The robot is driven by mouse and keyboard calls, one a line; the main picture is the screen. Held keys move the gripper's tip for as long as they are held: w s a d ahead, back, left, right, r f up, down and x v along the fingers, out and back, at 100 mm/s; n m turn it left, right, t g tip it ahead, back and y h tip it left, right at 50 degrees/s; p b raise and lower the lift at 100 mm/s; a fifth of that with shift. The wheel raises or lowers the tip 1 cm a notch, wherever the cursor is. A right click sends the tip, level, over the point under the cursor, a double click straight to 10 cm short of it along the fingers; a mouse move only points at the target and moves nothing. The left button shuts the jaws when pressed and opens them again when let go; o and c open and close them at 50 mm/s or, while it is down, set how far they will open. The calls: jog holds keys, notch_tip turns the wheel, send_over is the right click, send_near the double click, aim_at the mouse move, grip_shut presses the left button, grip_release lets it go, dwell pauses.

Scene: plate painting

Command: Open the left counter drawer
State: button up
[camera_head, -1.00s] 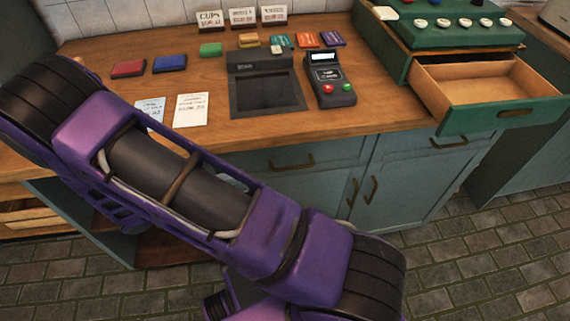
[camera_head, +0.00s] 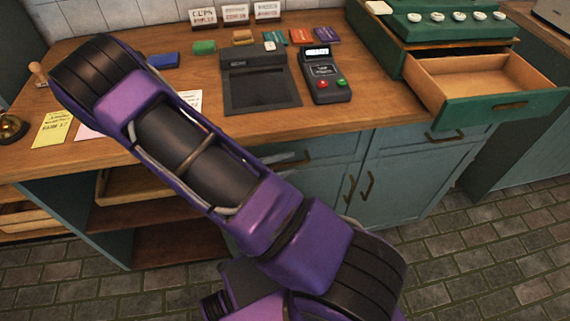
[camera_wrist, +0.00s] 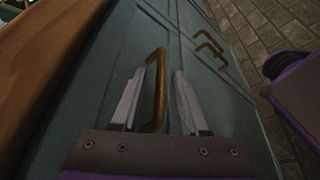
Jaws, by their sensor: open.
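The left counter drawer (camera_head: 338,148) is a blue-green front under the wooden counter, shut and partly hidden behind my arm in the head view. Its brass bar handle (camera_head: 298,158) shows just past my arm. In the wrist view the brass handle (camera_wrist: 159,85) stands out from the blue-green front between my two fingers. My gripper (camera_wrist: 157,73) is open, with one finger on each side of the handle. I cannot tell whether either finger touches it. The head view does not show my gripper.
The right counter drawer (camera_head: 460,135) is shut. Cabinet doors (camera_head: 395,185) with two upright handles are below. A green drawer (camera_head: 490,95) stands open on the counter at right. The wooden counter (camera_head: 390,110) holds a card terminal (camera_head: 325,80), a dark tray (camera_head: 258,90) and small coloured blocks.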

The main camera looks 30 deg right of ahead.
grip_shut()
dwell(1.4)
